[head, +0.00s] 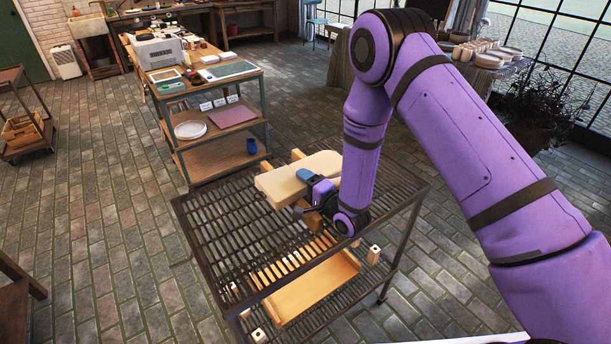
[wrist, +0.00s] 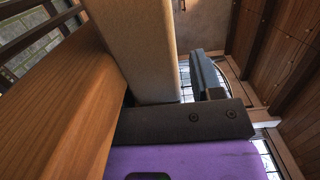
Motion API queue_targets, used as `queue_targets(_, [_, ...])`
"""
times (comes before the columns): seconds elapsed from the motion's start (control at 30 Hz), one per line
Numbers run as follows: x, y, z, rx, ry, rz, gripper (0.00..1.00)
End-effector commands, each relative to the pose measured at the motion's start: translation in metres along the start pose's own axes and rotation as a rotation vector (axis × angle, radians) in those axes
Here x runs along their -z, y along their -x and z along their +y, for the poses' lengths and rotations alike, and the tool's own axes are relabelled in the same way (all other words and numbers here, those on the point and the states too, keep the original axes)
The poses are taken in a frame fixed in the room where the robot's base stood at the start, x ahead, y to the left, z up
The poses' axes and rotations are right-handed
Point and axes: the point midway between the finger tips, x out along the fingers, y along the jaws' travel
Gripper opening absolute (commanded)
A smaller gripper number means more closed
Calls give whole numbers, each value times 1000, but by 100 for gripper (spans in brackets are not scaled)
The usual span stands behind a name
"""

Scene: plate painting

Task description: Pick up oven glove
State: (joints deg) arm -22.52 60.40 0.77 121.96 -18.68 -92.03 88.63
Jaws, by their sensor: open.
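A thick cream mitt-shaped piece, which looks like the oven glove (head: 275,184), lies at the far side of the slatted metal rack table (head: 215,228). In the wrist view a beige, fabric-like slab (wrist: 137,45), likely the same glove, stands close by my gripper. My gripper (head: 302,194) is open at the glove's near edge, with one finger by its upper face. A dark finger (wrist: 205,78) shows beside the slab in the wrist view. My gripper and wrist hide part of the glove, and I cannot tell whether the fingers touch it.
A wooden tray or board (head: 300,293) sits in the rack table's near part, with small wooden blocks (head: 374,254) around it. A brown wooden piece (wrist: 60,100) is close in the wrist view. A shelf unit with a white plate (head: 190,130) stands behind.

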Motion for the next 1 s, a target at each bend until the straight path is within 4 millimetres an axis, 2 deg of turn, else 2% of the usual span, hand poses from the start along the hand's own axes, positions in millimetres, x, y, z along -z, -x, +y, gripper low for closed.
queue_targets(0.17, [0,0,0,0,0,0,57])
queue_targets(0.4, [0,0,0,0,0,0,2])
queue_targets(0.77, [0,0,-2,0,0,0,2])
queue_targets(1.0, [1,0,-22,3,1,1,2])
